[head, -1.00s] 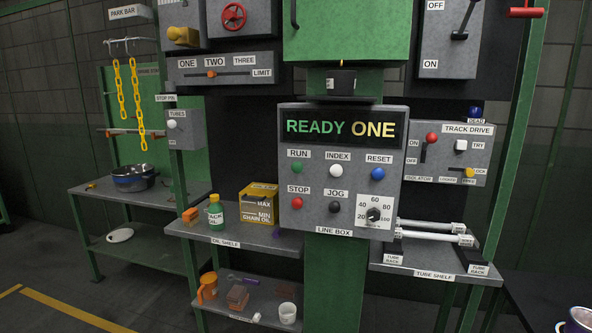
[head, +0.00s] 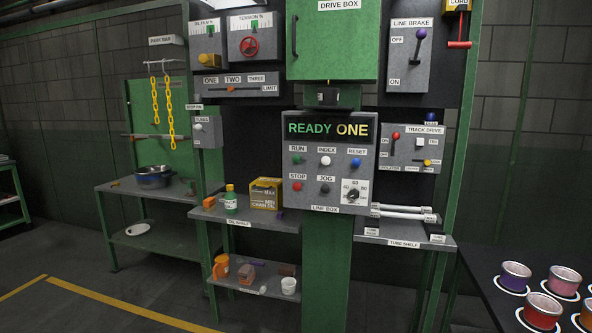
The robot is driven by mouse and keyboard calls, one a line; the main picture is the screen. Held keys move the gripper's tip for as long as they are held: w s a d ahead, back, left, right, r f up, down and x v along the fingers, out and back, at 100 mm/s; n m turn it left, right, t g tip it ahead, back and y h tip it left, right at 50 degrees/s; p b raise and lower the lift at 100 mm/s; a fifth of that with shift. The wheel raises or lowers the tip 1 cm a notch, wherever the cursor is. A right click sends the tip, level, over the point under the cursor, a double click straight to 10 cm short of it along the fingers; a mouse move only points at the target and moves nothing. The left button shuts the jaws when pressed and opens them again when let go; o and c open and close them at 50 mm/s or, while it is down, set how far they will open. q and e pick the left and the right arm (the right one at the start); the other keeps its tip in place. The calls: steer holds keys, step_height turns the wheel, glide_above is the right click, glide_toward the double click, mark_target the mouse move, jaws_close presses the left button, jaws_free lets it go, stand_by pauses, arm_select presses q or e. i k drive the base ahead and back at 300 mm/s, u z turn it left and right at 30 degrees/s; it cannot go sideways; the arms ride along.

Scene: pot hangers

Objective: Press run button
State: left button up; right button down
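The green run button (head: 297,161) is at the upper left of the button rows on the grey line box (head: 327,202), under the label RUN. The line box display (head: 328,129) reads READY ONE. Beside the run button are the white index button (head: 325,161) and the blue reset button (head: 356,163). Below are the red stop button (head: 297,187), the dark jog button (head: 325,189) and a dial (head: 353,195). Neither of my grippers shows in the head view. Nothing covers the run button.
An oil shelf (head: 262,224) with a green bottle (head: 230,200) and yellow chain oil box (head: 266,193) sits left of the line box. A tube shelf (head: 385,239) with white tubes is at right. A dark table with several colored pots (head: 541,310) stands at lower right. Floor at front is open.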

mark_target(297, 158)
steer(key=k, duration=0.4)
steer(key=u, duration=0.75)
steer(key=i, duration=0.85)
steer(key=u, duration=0.9)
steer(key=i, duration=1.2)
steer(key=z, duration=0.45)
steer(key=i, duration=0.9)
steer(key=z, duration=1.25)
steer(key=i, duration=0.45)
steer(key=z, duration=0.4)
